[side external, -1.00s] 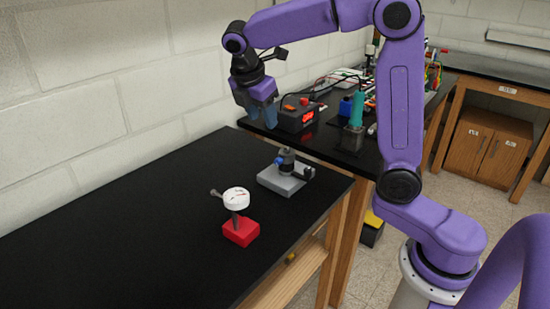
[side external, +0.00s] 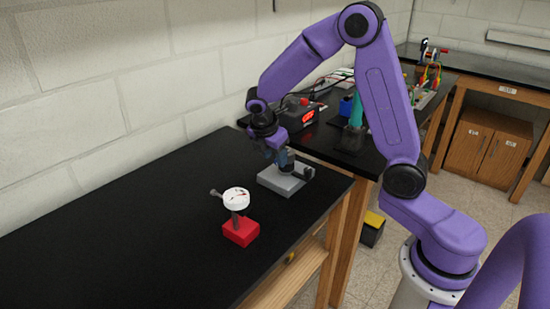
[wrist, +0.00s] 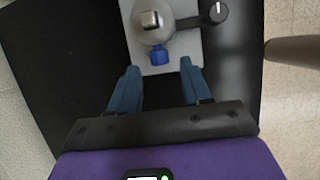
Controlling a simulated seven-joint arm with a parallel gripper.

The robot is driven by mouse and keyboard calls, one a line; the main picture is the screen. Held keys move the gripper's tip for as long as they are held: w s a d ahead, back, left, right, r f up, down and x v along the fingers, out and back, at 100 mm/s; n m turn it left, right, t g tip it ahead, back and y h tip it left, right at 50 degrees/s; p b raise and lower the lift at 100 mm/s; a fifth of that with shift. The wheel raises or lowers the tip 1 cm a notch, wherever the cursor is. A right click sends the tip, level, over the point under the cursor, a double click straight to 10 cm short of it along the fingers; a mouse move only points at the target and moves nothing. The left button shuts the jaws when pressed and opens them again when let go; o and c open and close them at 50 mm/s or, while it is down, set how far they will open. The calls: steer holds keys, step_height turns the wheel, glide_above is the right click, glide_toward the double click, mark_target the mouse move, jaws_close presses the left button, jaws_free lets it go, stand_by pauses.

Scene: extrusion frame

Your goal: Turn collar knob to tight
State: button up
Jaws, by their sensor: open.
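A grey base plate (side external: 286,183) carries a dark upright post. In the wrist view the plate (wrist: 187,58) holds a round collar (wrist: 152,24) with a pale square top. A blue knob (wrist: 159,56) sticks out from the collar toward my gripper. A black round knob (wrist: 214,13) with a white mark sits on an arm to the right. My gripper (wrist: 161,72) is open, its blue fingertips apart on either side of the blue knob's line, with nothing between them. In the side view my gripper (side external: 281,160) hangs over the plate and hides most of the post.
A white dial gauge (side external: 236,198) on a red base (side external: 241,232) stands nearby on the black table (side external: 130,235). A box with a red display (side external: 307,117) and a teal-handled tool (side external: 356,110) are on the bench behind. The table's left side is clear.

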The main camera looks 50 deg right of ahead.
steer(key=shift+x, duration=0.85)
steer(key=shift+c, duration=0.3)
jaws_close()
